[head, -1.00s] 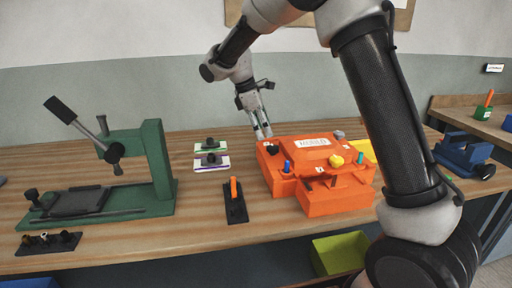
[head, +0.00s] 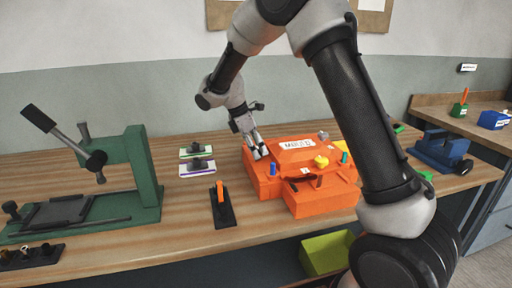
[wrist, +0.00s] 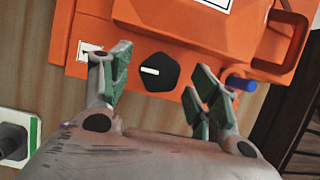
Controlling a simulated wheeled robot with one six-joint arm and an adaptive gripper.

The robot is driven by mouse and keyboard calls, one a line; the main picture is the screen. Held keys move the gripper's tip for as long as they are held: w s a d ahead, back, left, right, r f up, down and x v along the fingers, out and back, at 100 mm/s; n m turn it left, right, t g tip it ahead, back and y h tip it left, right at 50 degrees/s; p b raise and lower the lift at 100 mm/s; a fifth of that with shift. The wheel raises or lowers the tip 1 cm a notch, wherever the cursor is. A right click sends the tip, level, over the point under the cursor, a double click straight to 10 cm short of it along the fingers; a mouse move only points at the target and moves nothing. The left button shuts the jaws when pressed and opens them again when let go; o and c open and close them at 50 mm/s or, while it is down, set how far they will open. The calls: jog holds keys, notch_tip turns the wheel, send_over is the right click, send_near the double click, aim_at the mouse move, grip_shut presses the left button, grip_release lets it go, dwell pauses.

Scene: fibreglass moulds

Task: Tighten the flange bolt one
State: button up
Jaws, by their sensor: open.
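The orange mould (head: 300,176) stands on the wooden bench in the head view, with a white label on top. My gripper (head: 259,152) is open at the mould's back left corner. In the wrist view its green-padded fingers (wrist: 160,80) stand on either side of the knob, with gaps visible. My gripper largely hides the knob in the head view.
A blue pin (wrist: 240,83) stands close to the right finger, beside an orange handle loop. Yellow (head: 321,161) and teal knobs sit elsewhere on the mould.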

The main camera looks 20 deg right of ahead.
jog(key=c, duration=1)
jog(key=m, duration=0.1)
jog(key=m+g, duration=0.1)
jog(key=m, duration=0.2)
jog(key=shift+w+m+g, duration=0.25)
jog(key=shift+m+g, duration=0.15)
jog(key=m, duration=0.2)
jog(key=m+g+y, duration=0.1)
jog(key=m, duration=0.1)
jog(key=shift+w+d+m, duration=0.1)
jog(key=shift+d+m, duration=0.1)
jog(key=shift+m, duration=0.1)
jog(key=m+y, duration=0.1)
jog(key=m, duration=0.1)
jog(key=m+g, duration=0.1)
jog(key=m, duration=0.1)
jog(key=shift+w+d+y, duration=0.1)
jog(key=shift+d+y, duration=0.05)
jog(key=shift+y, duration=0.25)
jog(key=shift+d+m+g+y, duration=0.15)
jog(key=shift+m+y, duration=0.3)
jog(key=shift+m, duration=0.8)
jog(key=shift+m+g+y, duration=0.15)
jog(key=shift+m+y, duration=0.3)
jog(key=shift+m, duration=0.8)
